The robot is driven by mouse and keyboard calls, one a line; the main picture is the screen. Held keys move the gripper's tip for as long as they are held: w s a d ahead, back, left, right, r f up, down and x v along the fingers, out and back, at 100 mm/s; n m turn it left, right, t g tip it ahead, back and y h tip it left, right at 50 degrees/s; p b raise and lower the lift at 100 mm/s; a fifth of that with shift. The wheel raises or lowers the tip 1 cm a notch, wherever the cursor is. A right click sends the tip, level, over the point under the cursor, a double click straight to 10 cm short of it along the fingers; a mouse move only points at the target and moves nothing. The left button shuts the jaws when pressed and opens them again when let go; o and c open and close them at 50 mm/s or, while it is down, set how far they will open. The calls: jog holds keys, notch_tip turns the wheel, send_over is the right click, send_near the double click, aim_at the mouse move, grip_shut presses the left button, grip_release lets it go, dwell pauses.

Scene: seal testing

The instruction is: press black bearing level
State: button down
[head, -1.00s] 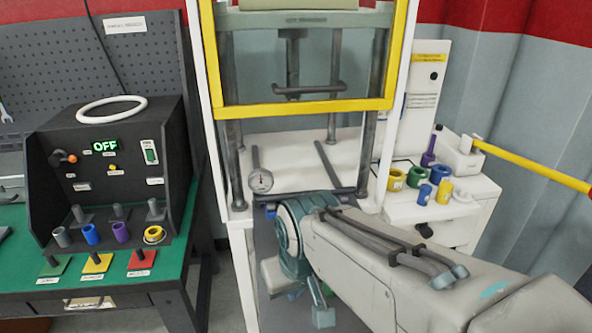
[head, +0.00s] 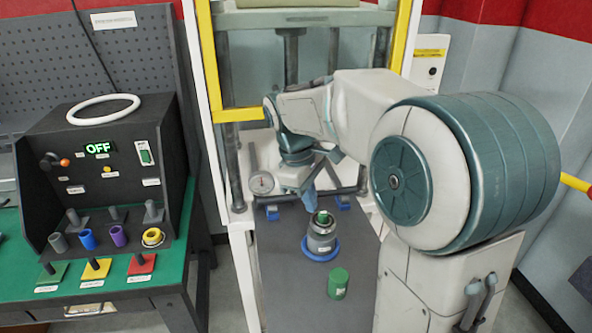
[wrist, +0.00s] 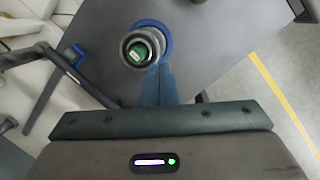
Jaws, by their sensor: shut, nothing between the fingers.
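A grey, round housing (head: 322,238) stands upright on the dark plate (head: 290,290) in front of the press, with a blue flange (head: 334,255) around its base. A green piece (head: 323,217) sits in its top; it also shows in the wrist view (wrist: 139,52), ringed by a dark band. I cannot tell whether that band is the black bearing or how level it sits. My gripper (head: 309,208) is just behind and left of the housing top. In the wrist view its blue fingers (wrist: 158,76) are together and empty, tips beside or over the housing's rim; contact is unclear.
A green cylinder (head: 338,283) stands on the plate in front of the housing. The press has a yellow guard frame (head: 241,115) and a dial gauge (head: 262,183). The control box (head: 105,160) at left reads OFF. Plate space left of the housing is clear.

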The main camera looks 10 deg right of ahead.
jog(key=n, duration=0.2)
send_near(314, 217)
jog(key=f, duration=0.1)
jog(key=shift+g, duration=0.3)
jog(key=b+x, duration=0.2)
jog(key=x, duration=0.1)
jog(key=b+x, duration=0.3)
jog(key=shift+w+d, duration=0.1)
jog(key=shift+w, duration=0.1)
jog(key=shift+r, duration=0.1)
jog(key=d+p+v, duration=0.1)
jog(key=p+v, duration=0.5)
jog(key=shift+s, duration=0.35)
jog(key=shift+d, duration=0.15)
